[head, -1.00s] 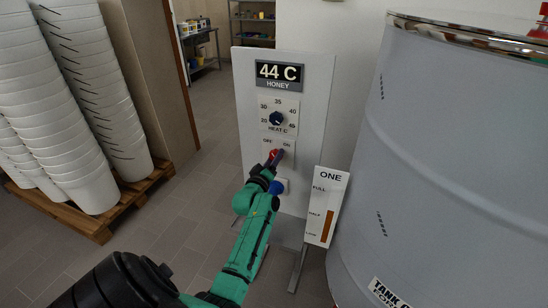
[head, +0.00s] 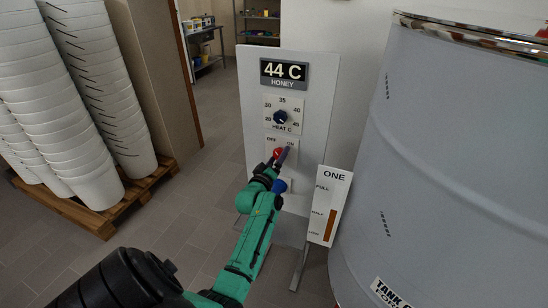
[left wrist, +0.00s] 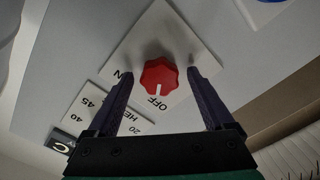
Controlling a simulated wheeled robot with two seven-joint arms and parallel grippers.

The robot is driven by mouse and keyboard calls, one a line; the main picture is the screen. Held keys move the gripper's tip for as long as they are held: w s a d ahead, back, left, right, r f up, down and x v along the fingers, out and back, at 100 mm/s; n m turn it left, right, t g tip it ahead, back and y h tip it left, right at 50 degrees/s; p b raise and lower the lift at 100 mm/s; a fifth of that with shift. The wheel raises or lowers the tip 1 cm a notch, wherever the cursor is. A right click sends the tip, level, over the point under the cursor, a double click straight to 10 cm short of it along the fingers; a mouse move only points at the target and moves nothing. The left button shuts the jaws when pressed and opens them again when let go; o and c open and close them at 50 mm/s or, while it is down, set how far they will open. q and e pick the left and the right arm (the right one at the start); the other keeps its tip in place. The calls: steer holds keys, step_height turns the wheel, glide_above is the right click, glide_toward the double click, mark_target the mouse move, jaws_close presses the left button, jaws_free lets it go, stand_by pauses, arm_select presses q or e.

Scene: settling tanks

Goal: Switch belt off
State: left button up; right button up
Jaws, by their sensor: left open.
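The red switch knob (head: 277,153) sits on a white plate marked OFF and ON on the upright control panel (head: 325,90). In the left wrist view the knob (left wrist: 160,73) shows whole, and its white mark points at the OFF label (left wrist: 157,103). My left gripper (head: 283,157) is at the knob, with its jaws open. In the left wrist view its dark fingers stand on either side of the knob, with a gap on each side. In the head view the gripper hides part of the plate. My right gripper is not in view.
Above the switch are a HEAT C dial (head: 283,117) and a 44 C display (head: 284,70). A blue button (head: 279,186) is just below. A level gauge (head: 328,207) and a large grey tank (head: 450,150) stand right. Stacked white buckets (head: 95,90) on a pallet stand left.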

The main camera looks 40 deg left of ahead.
arm_select(q)
steer(key=b+v, duration=0.1)
steer(key=v, duration=1.3)
steer(key=shift+s+d+f, duration=0.1)
steer(key=shift+s, duration=0.05)
steer(key=s+d+f+m+g+h, duration=0.2)
steer(key=d+f+m+g, duration=0.15)
steer(key=f, duration=0.75)
steer(key=s+d+f+m+g+h, duration=0.25)
steer(key=d+f, duration=0.25)
steer(key=f, duration=0.6)
steer(key=s+d+f+m+g+h, duration=0.15)
steer(key=d+f, duration=0.35)
steer(key=f, duration=0.6)
steer(key=s+f+m+g, duration=0.4)
steer(key=s+f, duration=0.4)
steer(key=s, duration=0.5)
steer(key=s+f+m+g, duration=0.4)
steer(key=s+f, duration=0.3)
steer(key=s, duration=0.7)
steer(key=shift+f+m, duration=0.35)
